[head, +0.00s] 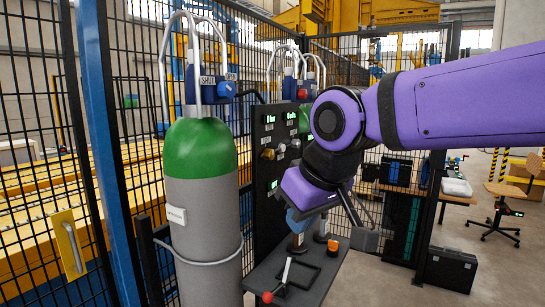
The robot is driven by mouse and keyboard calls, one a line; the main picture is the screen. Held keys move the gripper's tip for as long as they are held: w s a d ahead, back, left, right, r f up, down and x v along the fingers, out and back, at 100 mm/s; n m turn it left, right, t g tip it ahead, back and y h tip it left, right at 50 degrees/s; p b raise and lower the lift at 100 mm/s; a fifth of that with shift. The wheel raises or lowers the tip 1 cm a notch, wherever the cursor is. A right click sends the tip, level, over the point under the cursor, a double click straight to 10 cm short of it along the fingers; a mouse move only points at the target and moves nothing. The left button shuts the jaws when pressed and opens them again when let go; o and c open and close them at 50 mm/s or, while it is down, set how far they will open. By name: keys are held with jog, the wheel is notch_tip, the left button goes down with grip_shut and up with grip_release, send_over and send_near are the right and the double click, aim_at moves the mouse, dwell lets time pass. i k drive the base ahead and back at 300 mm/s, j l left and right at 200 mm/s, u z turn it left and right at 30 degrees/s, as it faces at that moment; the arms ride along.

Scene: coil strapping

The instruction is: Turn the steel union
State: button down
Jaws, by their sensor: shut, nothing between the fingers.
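A dark upright panel (257,160) stands right of the green-topped gas cylinder. It carries small fittings: a brass-coloured one (267,154) and a grey metallic one (281,148) beside it. I cannot tell for sure which is the steel union; the grey one looks most like it. My purple arm reaches in from the right and hides the panel's right part. My gripper (362,237) hangs below the wrist, right of and lower than these fittings, apart from them. It is shut and empty, with its fingers only partly clear.
A grey cylinder with green shoulder (201,150) stands close on the left, strapped to a fence. A dark bench (305,275) below holds a red-knobbed lever (283,275) and an orange-topped item (333,244). A black case (450,268) and chair (498,210) are at right.

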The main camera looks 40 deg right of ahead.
aim_at(296, 142)
jog(key=i+l, duration=0.1)
jog(key=l, duration=0.35)
jog(key=i+l, duration=0.15)
jog(key=l, duration=0.25)
jog(key=i+l, duration=0.1)
jog(key=l, duration=0.35)
jog(key=i+l+u, duration=0.1)
jog(key=l, duration=0.3)
